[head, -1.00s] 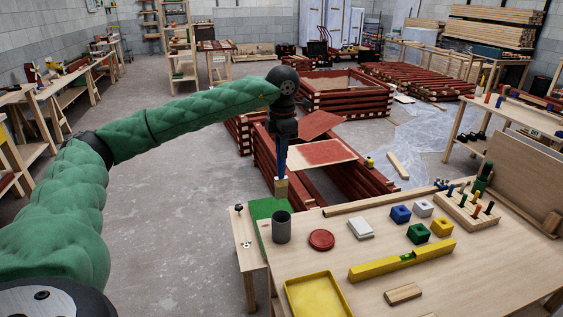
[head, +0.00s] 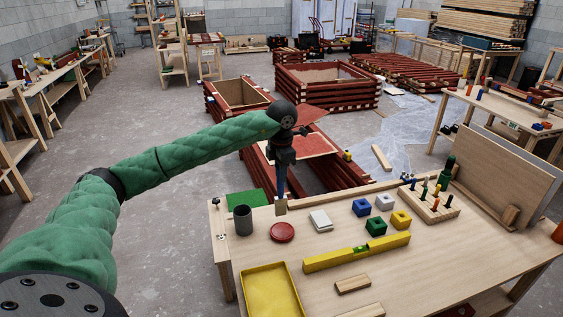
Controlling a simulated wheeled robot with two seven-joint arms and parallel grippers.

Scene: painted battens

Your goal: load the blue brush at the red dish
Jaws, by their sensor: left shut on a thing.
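My left gripper (head: 284,164) is shut on the blue brush (head: 281,184) and holds it upright, bristles down. The pale brush head shows just behind or above the red dish (head: 282,233); a small gap shows between them in the picture. I cannot tell its height over the table. The red dish is a small round disc lying on the wooden table (head: 420,260), right of a grey cup (head: 243,220). My right gripper is not in view.
A white block (head: 320,221) lies right of the dish, with blue, green and yellow blocks beyond. A yellow level (head: 356,252) and a yellow tray (head: 271,291) lie in front. A peg board (head: 430,203) stands at right. A green mat (head: 247,199) lies behind the cup.

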